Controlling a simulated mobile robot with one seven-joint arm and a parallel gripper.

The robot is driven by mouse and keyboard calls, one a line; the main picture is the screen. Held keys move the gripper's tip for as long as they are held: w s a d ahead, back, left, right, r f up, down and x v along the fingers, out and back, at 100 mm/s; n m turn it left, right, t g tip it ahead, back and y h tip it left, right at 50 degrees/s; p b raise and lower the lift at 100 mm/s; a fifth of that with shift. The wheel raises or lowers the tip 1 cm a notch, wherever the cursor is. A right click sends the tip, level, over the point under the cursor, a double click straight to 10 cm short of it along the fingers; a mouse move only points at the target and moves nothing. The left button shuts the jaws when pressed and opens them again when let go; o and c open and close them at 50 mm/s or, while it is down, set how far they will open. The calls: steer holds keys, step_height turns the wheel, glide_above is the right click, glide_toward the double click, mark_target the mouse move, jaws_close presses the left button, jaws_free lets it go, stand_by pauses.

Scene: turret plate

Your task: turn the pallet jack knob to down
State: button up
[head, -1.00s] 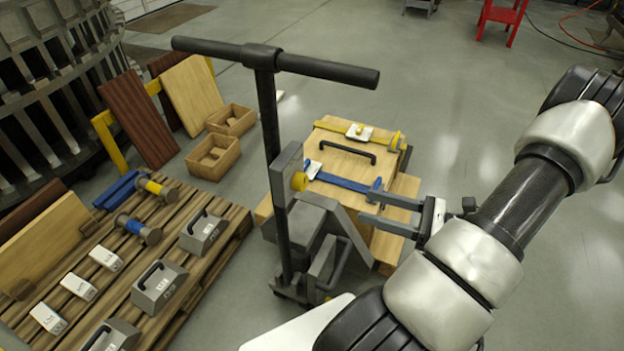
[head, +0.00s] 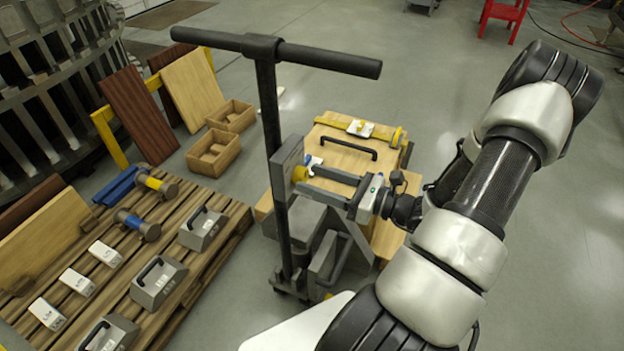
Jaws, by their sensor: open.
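The pallet jack (head: 281,172) stands at the centre of the head view, with its black T-handle (head: 275,54) upright. A yellow knob (head: 299,174) sits on the right side of the grey box on its column. My gripper (head: 310,178) reaches in from the right, its two grey fingers open and pointing left at the knob. The fingertips are at or very near the knob, one on its upper side and one on its lower side. I cannot tell whether they touch it. Any marking of the knob's positions is too small to read.
A wooden case (head: 345,148) with a black handle and yellow strap sits on the jack's forks. A wooden pallet (head: 217,262) with grey weights, white blocks and rollers lies at left. Boards lean behind it near two wooden boxes (head: 213,152).

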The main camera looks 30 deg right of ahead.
steer(key=shift+w+a, duration=0.45)
steer(key=shift+w, duration=0.1)
